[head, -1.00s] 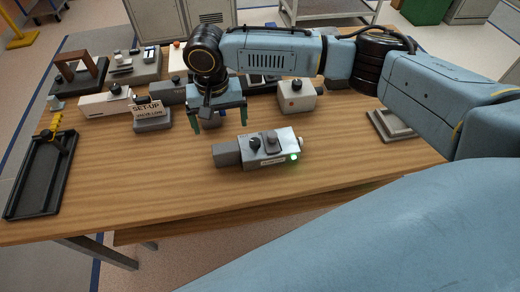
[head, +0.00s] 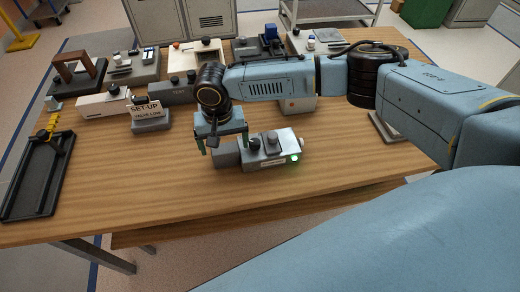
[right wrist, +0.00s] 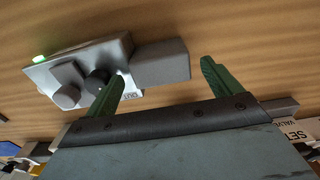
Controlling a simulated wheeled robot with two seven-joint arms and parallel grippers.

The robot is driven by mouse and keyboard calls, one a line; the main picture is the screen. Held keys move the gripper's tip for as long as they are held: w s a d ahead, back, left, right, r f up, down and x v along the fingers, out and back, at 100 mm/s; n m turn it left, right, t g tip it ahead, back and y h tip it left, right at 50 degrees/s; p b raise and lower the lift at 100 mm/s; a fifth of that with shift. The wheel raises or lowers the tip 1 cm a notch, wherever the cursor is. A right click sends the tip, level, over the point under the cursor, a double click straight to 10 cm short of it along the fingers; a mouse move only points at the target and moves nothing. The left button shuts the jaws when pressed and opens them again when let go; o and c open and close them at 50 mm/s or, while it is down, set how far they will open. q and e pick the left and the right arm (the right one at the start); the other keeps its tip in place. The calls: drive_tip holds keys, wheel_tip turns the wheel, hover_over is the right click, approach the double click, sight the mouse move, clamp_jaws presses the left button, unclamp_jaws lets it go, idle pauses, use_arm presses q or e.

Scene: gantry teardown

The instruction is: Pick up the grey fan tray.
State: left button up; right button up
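The grey fan tray appears to be the plain darker grey block (head: 228,155) at the left end of a light grey unit (head: 270,150) on the wooden table. The unit has dark and grey knobs and a lit green lamp at its right end. In the right wrist view the block (right wrist: 160,64) sticks out of the unit (right wrist: 78,72). My right gripper (head: 222,145) is open and empty, with its green fingers pointing down near the block. In the right wrist view the fingers (right wrist: 163,73) are spread about its width; contact cannot be told. My left gripper is not in view.
Several boxes and fixtures line the back of the table (head: 120,190). A black tray (head: 38,178) lies at the left edge. The front of the table is clear.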

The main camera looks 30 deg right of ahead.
drive_tip(key=shift+r, duration=0.1)
drive_tip(key=c, duration=1.5)
